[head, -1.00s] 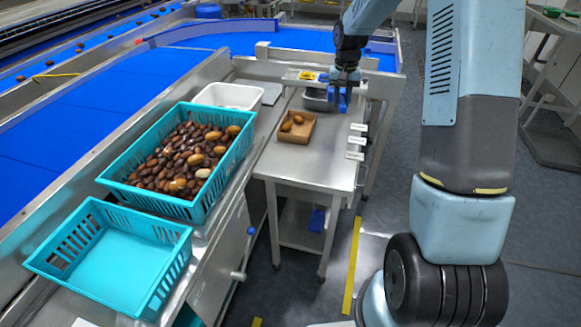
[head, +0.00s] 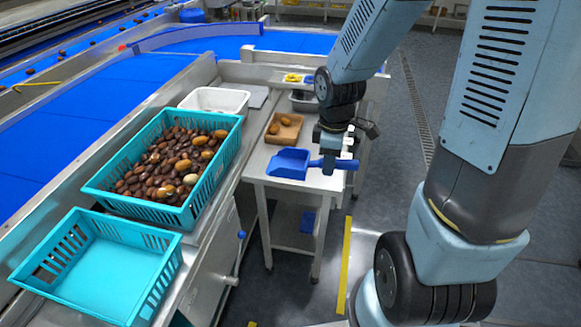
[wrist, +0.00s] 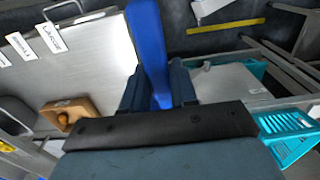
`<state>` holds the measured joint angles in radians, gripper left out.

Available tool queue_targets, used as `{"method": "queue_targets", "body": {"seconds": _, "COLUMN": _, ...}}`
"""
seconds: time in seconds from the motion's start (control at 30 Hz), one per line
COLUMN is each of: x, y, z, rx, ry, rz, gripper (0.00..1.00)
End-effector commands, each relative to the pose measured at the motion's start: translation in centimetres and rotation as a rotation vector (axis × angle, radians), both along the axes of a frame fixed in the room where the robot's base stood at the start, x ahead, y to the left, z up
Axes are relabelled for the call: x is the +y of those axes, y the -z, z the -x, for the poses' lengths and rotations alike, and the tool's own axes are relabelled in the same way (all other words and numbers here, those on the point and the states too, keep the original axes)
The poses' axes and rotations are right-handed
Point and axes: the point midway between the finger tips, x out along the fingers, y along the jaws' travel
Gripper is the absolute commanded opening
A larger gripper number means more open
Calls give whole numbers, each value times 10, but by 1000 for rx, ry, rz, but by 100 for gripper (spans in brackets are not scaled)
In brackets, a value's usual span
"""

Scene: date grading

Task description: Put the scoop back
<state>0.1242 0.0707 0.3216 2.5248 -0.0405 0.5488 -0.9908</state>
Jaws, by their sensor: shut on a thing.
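The blue scoop (head: 288,164) is in my gripper (head: 336,163) in the head view. My gripper is shut on its handle, and the bowl points left, above the front part of the small steel table (head: 300,183). In the wrist view the blue handle (wrist: 149,45) runs up between the fingers of my gripper (wrist: 158,85); the bowl cannot be made out there. A grey tray (head: 302,102) stands at the back of the steel table, partly hidden by my arm.
A wooden box (head: 292,138) with a few dates sits on the steel table. A teal crate (head: 230,150) full of dates, an empty teal crate (head: 100,290) and a white bin (head: 240,101) stand to the left. A blue thing (head: 308,222) lies on the lower shelf.

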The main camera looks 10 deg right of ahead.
Motion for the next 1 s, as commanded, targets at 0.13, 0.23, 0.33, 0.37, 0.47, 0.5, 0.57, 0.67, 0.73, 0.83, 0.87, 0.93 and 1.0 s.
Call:
{"method": "queue_targets", "body": {"seconds": 0.13, "x": 1, "y": 9, "z": -20, "rx": 2, "ry": -1, "rz": -2, "gripper": 0}}
{"method": "queue_targets", "body": {"seconds": 0.23, "x": 2, "y": 16, "z": -36, "rx": 2, "ry": -2, "rz": -2, "gripper": 0}}
{"method": "queue_targets", "body": {"seconds": 0.33, "x": 2, "y": 23, "z": -51, "rx": 2, "ry": 0, "rz": -2, "gripper": 0}}
{"method": "queue_targets", "body": {"seconds": 0.37, "x": 2, "y": 25, "z": -57, "rx": 2, "ry": 0, "rz": -2, "gripper": 0}}
{"method": "queue_targets", "body": {"seconds": 0.47, "x": 3, "y": 33, "z": -73, "rx": 2, "ry": 0, "rz": -2, "gripper": 0}}
{"method": "queue_targets", "body": {"seconds": 0.5, "x": 3, "y": 36, "z": -80, "rx": 2, "ry": 0, "rz": -2, "gripper": 0}}
{"method": "queue_targets", "body": {"seconds": 0.57, "x": 4, "y": 41, "z": -89, "rx": 2, "ry": -1, "rz": -1, "gripper": 0}}
{"method": "queue_targets", "body": {"seconds": 0.67, "x": 4, "y": 55, "z": -98, "rx": 3, "ry": -1, "rz": -1, "gripper": 0}}
{"method": "queue_targets", "body": {"seconds": 0.73, "x": 4, "y": 64, "z": -106, "rx": 2, "ry": -2, "rz": -1, "gripper": 0}}
{"method": "queue_targets", "body": {"seconds": 0.83, "x": 5, "y": 75, "z": -116, "rx": 2, "ry": -1, "rz": -1, "gripper": 0}}
{"method": "queue_targets", "body": {"seconds": 0.87, "x": 5, "y": 78, "z": -118, "rx": 2, "ry": -1, "rz": -1, "gripper": 0}}
{"method": "queue_targets", "body": {"seconds": 0.93, "x": 5, "y": 84, "z": -124, "rx": 1, "ry": -1, "rz": 0, "gripper": 0}}
{"method": "queue_targets", "body": {"seconds": 1.0, "x": 5, "y": 88, "z": -127, "rx": 1, "ry": -2, "rz": -1, "gripper": 0}}
